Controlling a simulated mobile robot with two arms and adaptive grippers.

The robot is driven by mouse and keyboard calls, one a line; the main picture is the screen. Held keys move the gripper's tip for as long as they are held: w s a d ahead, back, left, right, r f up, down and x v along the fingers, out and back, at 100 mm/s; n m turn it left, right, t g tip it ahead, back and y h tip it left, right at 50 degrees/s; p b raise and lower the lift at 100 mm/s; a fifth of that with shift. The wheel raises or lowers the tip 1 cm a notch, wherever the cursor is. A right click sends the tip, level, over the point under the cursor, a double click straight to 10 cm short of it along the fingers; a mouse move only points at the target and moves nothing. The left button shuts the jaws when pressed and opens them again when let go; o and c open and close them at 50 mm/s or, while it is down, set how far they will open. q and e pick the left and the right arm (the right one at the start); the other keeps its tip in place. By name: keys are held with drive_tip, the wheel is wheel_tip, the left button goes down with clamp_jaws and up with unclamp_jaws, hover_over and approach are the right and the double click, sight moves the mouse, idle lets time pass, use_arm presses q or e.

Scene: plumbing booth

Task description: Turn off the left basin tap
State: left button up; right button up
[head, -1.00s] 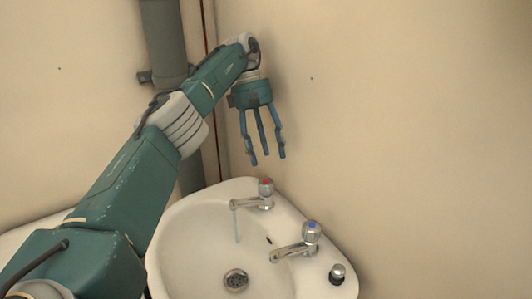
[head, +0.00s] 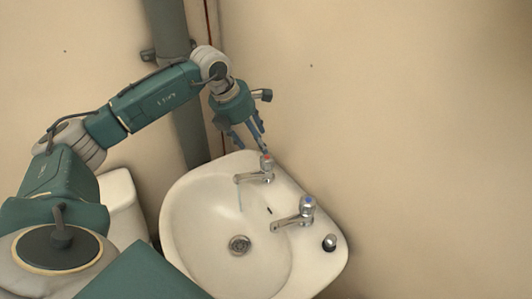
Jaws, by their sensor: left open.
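The left basin tap (head: 257,172) is chrome with a red-marked top and stands at the back left of the white basin (head: 190,215). A thin bluish stream of water (head: 241,200) falls from its spout. My left gripper (head: 252,146) is open and empty, its blue fingers tilted down to the right. Its fingertips are just above and behind the red-topped tap; I cannot tell whether they touch it. My right gripper is not in view.
A second chrome tap (head: 298,214) with a blue-marked top stands to the right on the basin. A round chrome knob (head: 330,242) sits near the basin's right edge. A grey pipe (head: 178,80) runs down the wall corner behind my arm. A white fixture (head: 122,203) stands left of the basin.

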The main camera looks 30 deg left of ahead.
sight(266, 158)
use_arm(q)
drive_tip(key=p+x, duration=0.2)
drive_tip(key=x, duration=0.8)
drive_tip(key=shift+w+d+f+p, duration=0.1)
drive_tip(key=shift+d+f+p, duration=0.05)
drive_tip(key=shift+f+p, duration=0.15)
drive_tip(key=shift+c, duration=0.5)
